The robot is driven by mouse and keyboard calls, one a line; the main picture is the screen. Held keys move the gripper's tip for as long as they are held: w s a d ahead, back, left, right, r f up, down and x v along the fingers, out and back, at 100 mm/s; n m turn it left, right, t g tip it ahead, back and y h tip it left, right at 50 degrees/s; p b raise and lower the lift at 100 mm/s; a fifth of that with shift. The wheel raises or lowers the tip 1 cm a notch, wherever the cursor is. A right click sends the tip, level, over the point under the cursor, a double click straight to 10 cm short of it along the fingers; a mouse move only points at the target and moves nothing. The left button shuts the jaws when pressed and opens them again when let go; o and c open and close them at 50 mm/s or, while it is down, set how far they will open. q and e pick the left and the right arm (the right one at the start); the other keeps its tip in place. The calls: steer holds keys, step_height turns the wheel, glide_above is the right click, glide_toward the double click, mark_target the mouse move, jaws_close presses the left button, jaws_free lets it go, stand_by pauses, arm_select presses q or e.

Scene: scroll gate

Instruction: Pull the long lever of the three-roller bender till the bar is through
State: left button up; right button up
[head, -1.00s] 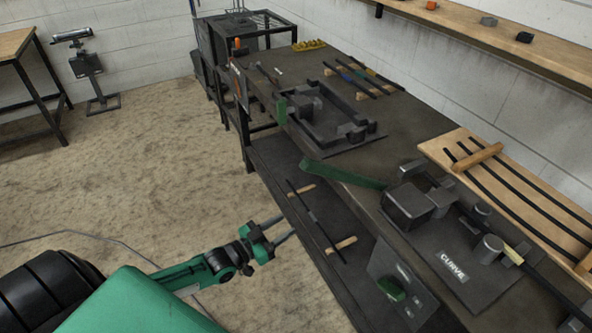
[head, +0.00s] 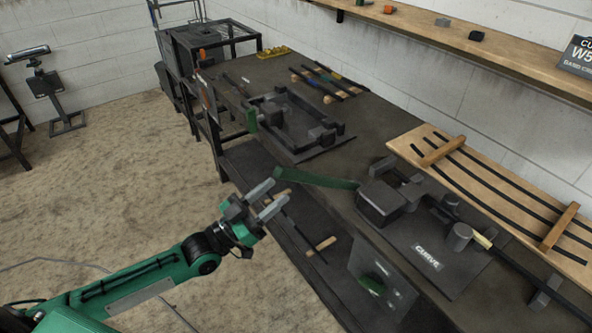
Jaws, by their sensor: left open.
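The three-roller bender (head: 383,203) stands on the dark bench, beside a plate marked CURVE. Its long green lever (head: 318,179) reaches out to the left over the bench's front edge. A dark bar (head: 516,262) with a pale yellow mark lies by the rollers (head: 460,237) and runs off to the lower right. My left gripper (head: 270,196) is open and empty. In the picture it is just below and left of the lever's outer end, apart from it. My right gripper is not in view.
Another dark fixture with a green handle (head: 292,122) stands farther along. Below is a shelf with a bar on wooden blocks (head: 321,246).

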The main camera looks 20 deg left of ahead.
mark_target(297, 174)
arm_select(q)
steer(key=p+x, duration=0.1)
steer(key=x, duration=0.4)
steer(key=shift+w+d+r, duration=0.2)
steer(key=shift+w, duration=0.05)
steer(key=shift+p+x, duration=0.4)
steer(key=shift+x, duration=0.5)
steer(key=shift+f, duration=0.15)
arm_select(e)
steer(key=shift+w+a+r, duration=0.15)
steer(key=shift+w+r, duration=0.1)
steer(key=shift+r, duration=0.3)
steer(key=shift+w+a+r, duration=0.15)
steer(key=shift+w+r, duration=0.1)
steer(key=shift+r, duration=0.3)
arm_select(q)
jaws_close()
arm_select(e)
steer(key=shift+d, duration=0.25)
